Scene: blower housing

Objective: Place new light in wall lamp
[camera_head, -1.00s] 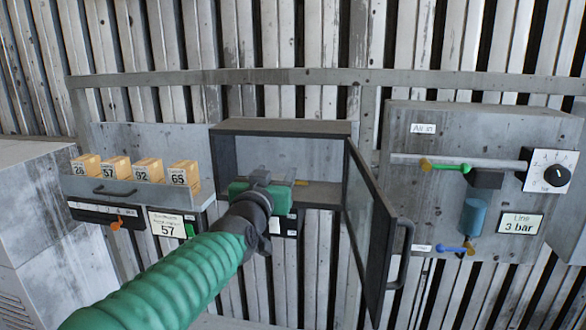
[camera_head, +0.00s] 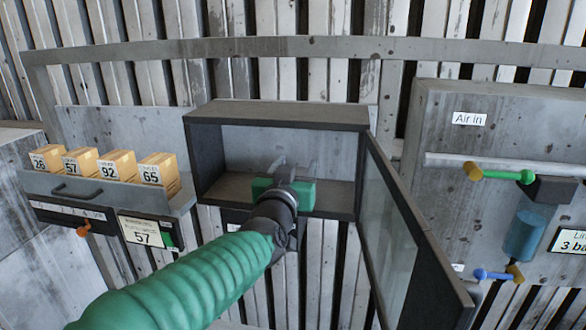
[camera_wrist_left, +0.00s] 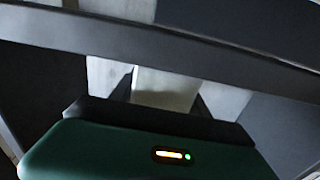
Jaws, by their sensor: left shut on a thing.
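An open box-like wall housing (camera_head: 278,112), dark-framed with a glazed door, is in the middle of the head view; I take it for the wall lamp. Its door (camera_head: 390,235) is swung out to the right. My left gripper (camera_head: 283,168) reaches into the housing's opening, and its green body covers part of the inside floor. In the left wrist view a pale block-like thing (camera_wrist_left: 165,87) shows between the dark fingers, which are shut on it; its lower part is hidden. I cannot tell whether it touches the housing. My right gripper is not in view.
A shelf on the left (camera_head: 110,195) holds several orange numbered boxes, above a sign (camera_head: 147,232) reading 57. A panel with pipe, valves and a blue cylinder (camera_head: 525,235) is on the right. The open door stands close to the right of my arm.

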